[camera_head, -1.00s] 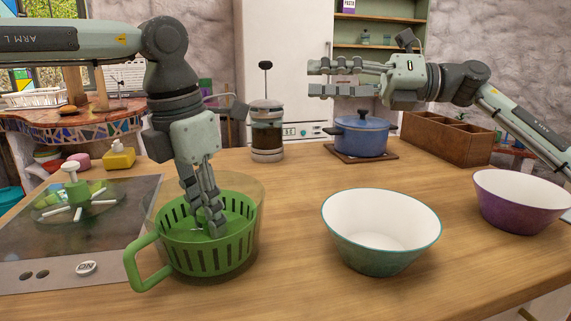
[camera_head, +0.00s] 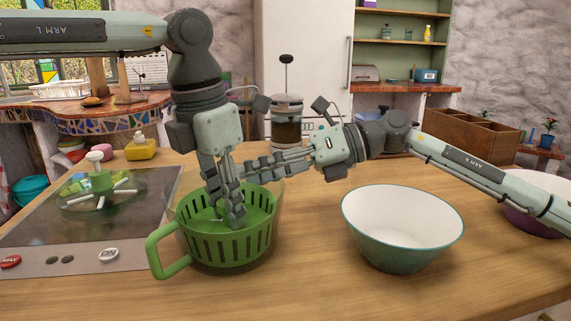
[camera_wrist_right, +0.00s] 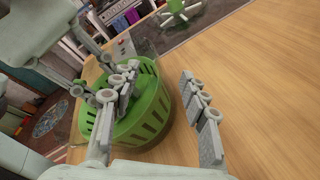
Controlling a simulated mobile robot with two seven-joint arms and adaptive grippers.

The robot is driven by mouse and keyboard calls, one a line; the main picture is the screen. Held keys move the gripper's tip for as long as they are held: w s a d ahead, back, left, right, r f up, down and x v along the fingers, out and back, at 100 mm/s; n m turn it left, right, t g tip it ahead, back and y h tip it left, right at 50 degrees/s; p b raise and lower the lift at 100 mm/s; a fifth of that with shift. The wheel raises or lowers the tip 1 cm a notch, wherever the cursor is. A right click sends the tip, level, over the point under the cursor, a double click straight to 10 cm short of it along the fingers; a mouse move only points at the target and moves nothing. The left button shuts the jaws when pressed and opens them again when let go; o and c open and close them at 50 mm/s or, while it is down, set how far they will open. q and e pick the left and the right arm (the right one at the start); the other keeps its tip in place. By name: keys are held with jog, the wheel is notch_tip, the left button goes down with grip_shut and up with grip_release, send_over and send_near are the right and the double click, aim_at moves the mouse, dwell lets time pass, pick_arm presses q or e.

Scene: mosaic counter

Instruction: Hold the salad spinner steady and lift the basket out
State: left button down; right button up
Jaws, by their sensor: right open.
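The salad spinner's green slotted basket (camera_head: 218,243) has a side handle and sits in a clear bowl (camera_head: 267,238) on the wooden counter. My left gripper (camera_head: 228,208) reaches down into the basket; whether its fingers are closed on anything is unclear. My right gripper (camera_head: 257,168) comes in from the right, beside the left gripper at the spinner's far right rim. In the right wrist view, the right gripper (camera_wrist_right: 160,80) is open, with the basket's side (camera_wrist_right: 155,115) between its fingers, apparently not clamped.
A lid with a white knob (camera_head: 95,180) lies on the dark cooktop (camera_head: 60,225) at left. A white-lined bowl (camera_head: 400,250) stands right of the spinner, a purple bowl (camera_head: 530,220) farther right. A French press (camera_head: 287,130) stands behind the arms. Front counter is clear.

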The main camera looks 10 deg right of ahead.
jog(key=shift+x, duration=1.75)
jog(key=shift+c, duration=0.6)
grip_shut()
jog(key=shift+o, duration=1.1)
grip_release()
jog(key=c, duration=0.9)
jog(key=shift+c, duration=0.2)
